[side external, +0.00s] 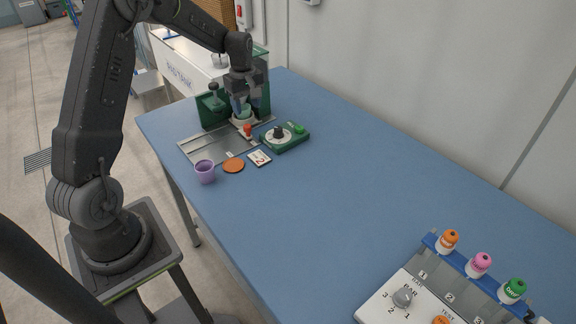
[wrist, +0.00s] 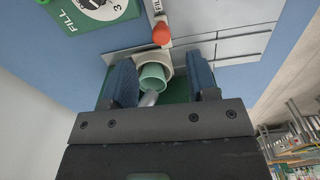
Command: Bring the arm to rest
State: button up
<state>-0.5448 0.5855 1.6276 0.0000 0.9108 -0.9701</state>
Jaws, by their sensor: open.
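My gripper (wrist: 164,84) is open in the wrist view, with one blue-padded finger on each side of a pale green cup (wrist: 153,76). I cannot tell whether the fingers touch the cup. The cup stands in a light ring holder under a metal spout on the green dispenser (side external: 212,108). In the side view my gripper (side external: 243,108) is at the dispenser, at the far left end of the blue table, and partly hides the cup (side external: 243,117). My arm reaches over the table's left edge.
A red-knobbed lever (wrist: 161,33) is close to the cup. A rack with colored-cap bottles (side external: 478,265) stands at the front right. The table's middle (side external: 350,190) is clear.

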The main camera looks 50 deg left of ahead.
jog(key=s+d+r+m+t, duration=0.1)
jog(key=s+d+r+m, duration=0.25)
jog(key=d+r, duration=0.55)
jog(key=s+d+r+m+t, duration=0.2)
jog(key=s+d+r+m, duration=0.1)
jog(key=s+d+m, duration=0.4)
jog(key=s+d+r+m+t, duration=0.2)
jog(key=s+d+r+m, duration=0.2)
jog(key=s+d+m, duration=0.3)
jog(key=s+d, duration=0.2)
jog(key=s, duration=0.3)
jog(key=shift+s+d, duration=0.2)
jog(key=shift+s, duration=0.05)
jog(key=shift+r, duration=0.1)
